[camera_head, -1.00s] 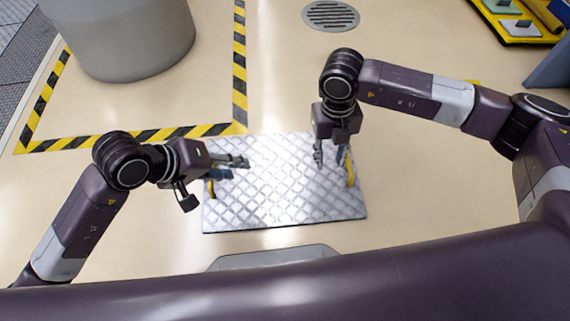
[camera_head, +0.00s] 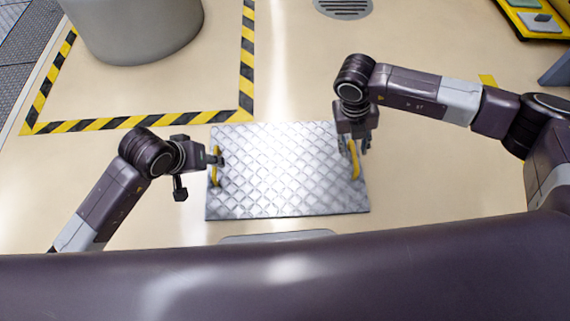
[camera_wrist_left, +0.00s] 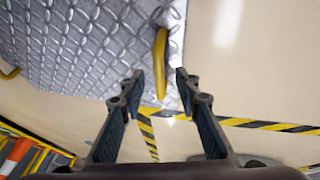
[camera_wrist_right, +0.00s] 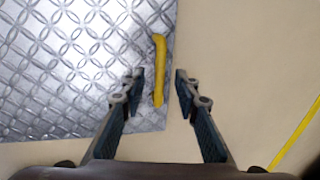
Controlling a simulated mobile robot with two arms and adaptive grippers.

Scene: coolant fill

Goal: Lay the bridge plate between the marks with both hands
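The bridge plate (camera_head: 285,175) is a silver diamond-tread sheet with a yellow handle at each short end. My left gripper (camera_head: 217,158) is at the left handle (camera_head: 214,170). In the left wrist view its open fingers (camera_wrist_left: 157,82) stand either side of the line of the handle (camera_wrist_left: 161,62). My right gripper (camera_head: 351,147) is over the right handle (camera_head: 353,160). In the right wrist view its open fingers (camera_wrist_right: 158,85) straddle the lower part of the handle (camera_wrist_right: 159,65). Neither gripper is closed on a handle, and contact cannot be told.
Yellow-black hazard tape (camera_head: 140,121) marks the floor behind and left of the plate, around a grey round tank (camera_head: 135,28). A floor drain (camera_head: 343,8) lies at the back. Floor beside the plate is clear.

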